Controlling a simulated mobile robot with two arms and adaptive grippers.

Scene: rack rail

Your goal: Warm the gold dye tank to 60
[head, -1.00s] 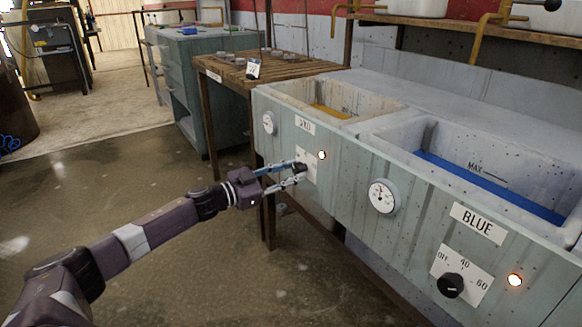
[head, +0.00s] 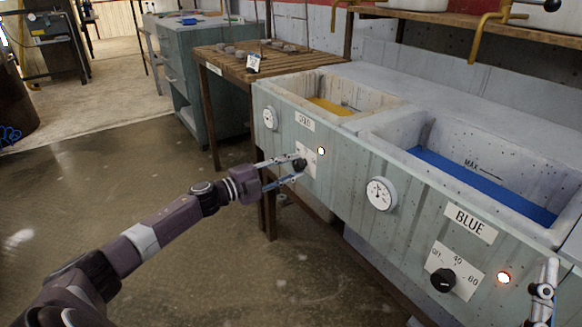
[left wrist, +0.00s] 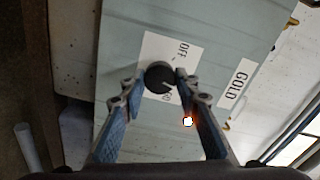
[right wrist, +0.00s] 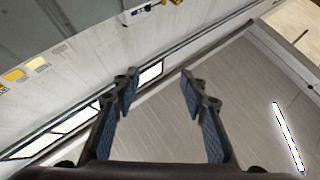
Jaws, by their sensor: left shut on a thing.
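The gold dye tank (head: 352,93) holds yellow dye and is at the near end of the wooden table. Its front has a GOLD label (head: 304,121), a round gauge (head: 270,118), a lit lamp (head: 321,151) and a black knob (head: 299,165) on a white dial plate. My left gripper (head: 296,168) is shut on this knob. In the left wrist view, the fingers (left wrist: 158,88) sit on both sides of the knob (left wrist: 159,76); OFF shows on the plate and the other marks are partly hidden. My right gripper (right wrist: 160,88) is open and empty, and its tip shows at the head view's right edge.
The blue tank (head: 500,170) stands to the right, with its own gauge (head: 381,193), knob (head: 442,280) and lit lamp (head: 503,278). A slatted wooden table (head: 240,72) is behind the gold tank. Open floor lies to the left.

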